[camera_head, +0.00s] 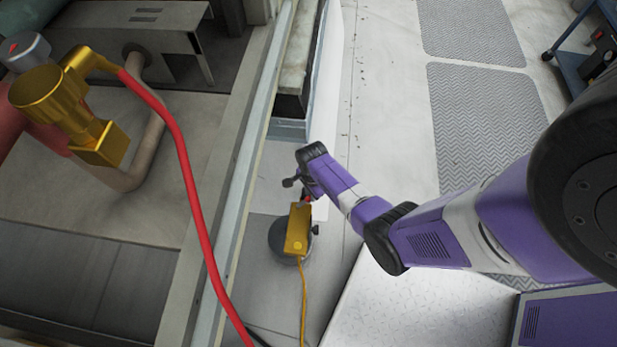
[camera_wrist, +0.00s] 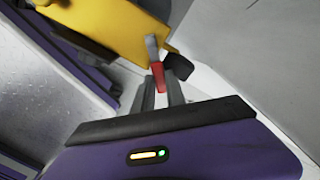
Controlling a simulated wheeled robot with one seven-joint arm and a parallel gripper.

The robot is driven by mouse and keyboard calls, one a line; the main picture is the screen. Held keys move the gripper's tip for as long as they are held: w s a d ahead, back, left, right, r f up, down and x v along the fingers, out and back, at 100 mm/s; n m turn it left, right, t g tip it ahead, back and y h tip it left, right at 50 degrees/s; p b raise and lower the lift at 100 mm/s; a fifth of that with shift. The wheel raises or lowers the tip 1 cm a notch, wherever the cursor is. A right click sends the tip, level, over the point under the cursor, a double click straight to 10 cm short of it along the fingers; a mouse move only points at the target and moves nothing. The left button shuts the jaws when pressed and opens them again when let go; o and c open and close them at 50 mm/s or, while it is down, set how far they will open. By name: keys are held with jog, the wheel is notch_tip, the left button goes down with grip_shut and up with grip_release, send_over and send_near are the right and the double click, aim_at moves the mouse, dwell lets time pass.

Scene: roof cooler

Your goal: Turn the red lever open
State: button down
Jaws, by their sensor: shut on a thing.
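The red lever (camera_wrist: 158,77) shows in the wrist view as a short red grip on a grey metal stem, attached to the yellow box (camera_wrist: 110,25). My gripper (camera_wrist: 161,92) is shut on the red lever, with a grey finger on each side of it. In the head view the yellow box (camera_head: 298,230) stands low beside the metal frame, with a yellow cable running from it. My gripper (camera_head: 306,200) reaches it from the upper right. Only a small bit of red shows there, and the wrist hides much of the contact.
A long metal rail (camera_head: 232,215) runs along the left of my arm. A red hose (camera_head: 190,185) curves down beside it from a gold fitting (camera_head: 75,110). A round dark base (camera_head: 283,243) lies under the yellow box. Open floor with grey mats (camera_head: 480,110) lies at the upper right.

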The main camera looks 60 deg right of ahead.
jog(key=shift+s+a+m+p, duration=0.45)
jog(key=shift+a+m+p, duration=0.15)
jog(key=shift+m, duration=0.95)
jog(key=shift+s+a+m+p, duration=0.5)
jog(key=shift+m+p, duration=0.25)
jog(key=shift+m, duration=0.75)
jog(key=shift+s+a+m+p, duration=0.5)
jog(key=shift+m+p, duration=0.15)
jog(key=shift+m, duration=0.9)
jog(key=c, duration=1.4)
grip_release()
jog(key=shift+o, duration=0.2)
notch_tip(320, 180, up, 8)
jog(key=p, duration=0.3)
jog(key=shift+f, duration=0.1)
